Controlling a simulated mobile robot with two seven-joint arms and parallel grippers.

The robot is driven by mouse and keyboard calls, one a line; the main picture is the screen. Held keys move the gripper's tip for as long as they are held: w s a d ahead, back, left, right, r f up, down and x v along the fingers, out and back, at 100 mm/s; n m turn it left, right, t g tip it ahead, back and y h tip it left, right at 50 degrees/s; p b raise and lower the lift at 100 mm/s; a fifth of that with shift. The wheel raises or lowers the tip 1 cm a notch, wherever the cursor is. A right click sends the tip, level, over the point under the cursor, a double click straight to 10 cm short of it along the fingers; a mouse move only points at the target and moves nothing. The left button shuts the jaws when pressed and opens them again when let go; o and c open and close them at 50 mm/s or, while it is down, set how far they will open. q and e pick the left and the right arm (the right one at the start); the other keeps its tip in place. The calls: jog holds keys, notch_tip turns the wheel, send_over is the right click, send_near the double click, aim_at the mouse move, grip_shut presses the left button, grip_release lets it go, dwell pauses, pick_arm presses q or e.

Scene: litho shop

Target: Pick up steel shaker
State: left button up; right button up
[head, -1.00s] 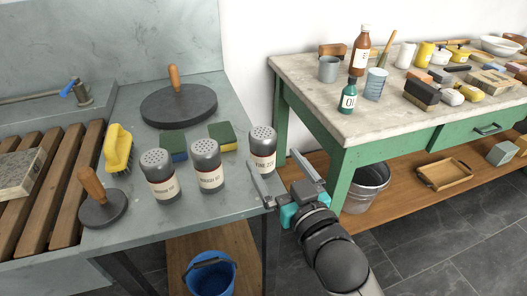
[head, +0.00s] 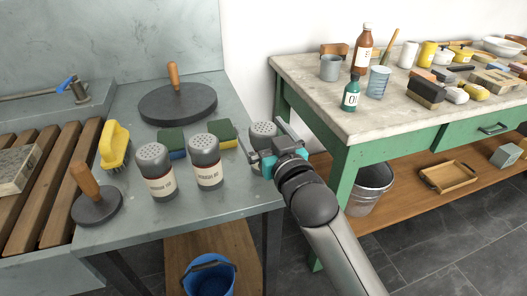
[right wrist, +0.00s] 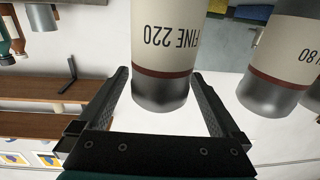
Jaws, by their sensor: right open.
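Three steel shakers with perforated grey tops and cream labels stand upright on the grey counter. The left one (head: 156,172) and the middle one (head: 206,162) stand clear. The rightmost shaker (head: 263,129) is partly hidden behind my right gripper (head: 264,139). In the right wrist view this shaker (right wrist: 162,50), labelled "FINE 220", shows upside down between the fingers of the open gripper (right wrist: 160,74). The fingers do not clamp it. A neighbouring shaker (right wrist: 278,65) shows to the right there. My left gripper is not in view.
Sponges (head: 172,143) lie behind the shakers. A round dark disc with a wooden handle (head: 178,103) stands behind them, and a smaller one (head: 97,207) is at left. A yellow brush (head: 115,145) lies near the slatted rack (head: 58,180). A cluttered green table (head: 345,155) stands right.

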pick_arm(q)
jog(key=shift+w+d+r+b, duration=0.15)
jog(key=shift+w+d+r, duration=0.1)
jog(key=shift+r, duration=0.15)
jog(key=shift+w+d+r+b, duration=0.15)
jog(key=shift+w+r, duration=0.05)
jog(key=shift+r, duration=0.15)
pick_arm(e)
jog(key=shift+x, duration=1.1)
jog(key=shift+c, duration=0.2)
jog(key=c, duration=1.4)
jog(key=shift+c, duration=0.2)
jog(key=shift+r, duration=0.2)
